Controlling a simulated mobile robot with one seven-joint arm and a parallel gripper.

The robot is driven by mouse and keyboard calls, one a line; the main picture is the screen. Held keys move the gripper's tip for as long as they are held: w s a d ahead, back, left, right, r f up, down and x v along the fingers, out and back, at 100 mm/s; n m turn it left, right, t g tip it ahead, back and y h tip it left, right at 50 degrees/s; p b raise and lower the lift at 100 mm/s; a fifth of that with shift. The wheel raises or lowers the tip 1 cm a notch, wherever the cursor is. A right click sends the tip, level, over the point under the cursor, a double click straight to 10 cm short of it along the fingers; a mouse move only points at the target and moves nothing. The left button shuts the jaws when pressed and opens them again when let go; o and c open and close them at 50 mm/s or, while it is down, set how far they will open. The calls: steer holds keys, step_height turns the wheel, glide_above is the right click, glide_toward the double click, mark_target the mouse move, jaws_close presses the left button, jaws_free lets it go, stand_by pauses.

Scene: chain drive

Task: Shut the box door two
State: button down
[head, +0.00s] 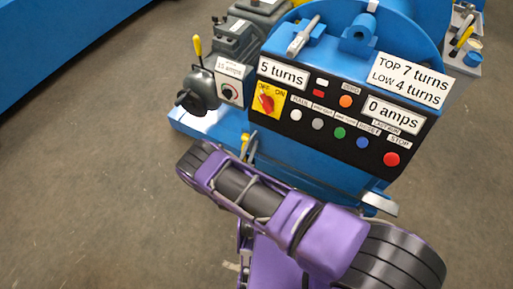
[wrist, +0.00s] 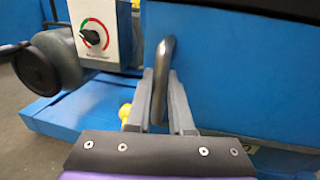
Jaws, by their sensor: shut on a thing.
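A blue door or panel (wrist: 235,85) fills the right of the wrist view, with a curved metal handle (wrist: 163,75) near its left edge. My gripper (wrist: 160,95) is shut on this handle, with one grey finger on each side of it. In the head view, blue box surface (head: 290,160) shows below the black control panel, partly behind my purple arm. My fingertips are hidden there. I cannot tell how far the door stands open.
The control panel (head: 340,122) with coloured buttons overhangs the box. A motor with a black handwheel (head: 198,92) and yellow-tipped lever stands left, beside a dial box (head: 231,85). A blue base ledge (wrist: 75,120) runs below. Grey floor (head: 90,180) is clear at left.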

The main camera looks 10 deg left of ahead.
steer(key=c, duration=0.8)
jaws_free()
steer(key=shift+a, duration=0.35)
steer(key=shift+d, duration=0.1)
steer(key=s+a, duration=0.2)
steer(key=s, duration=1.5)
steer(key=shift+a+p, duration=0.2)
steer(key=shift+p, duration=0.2)
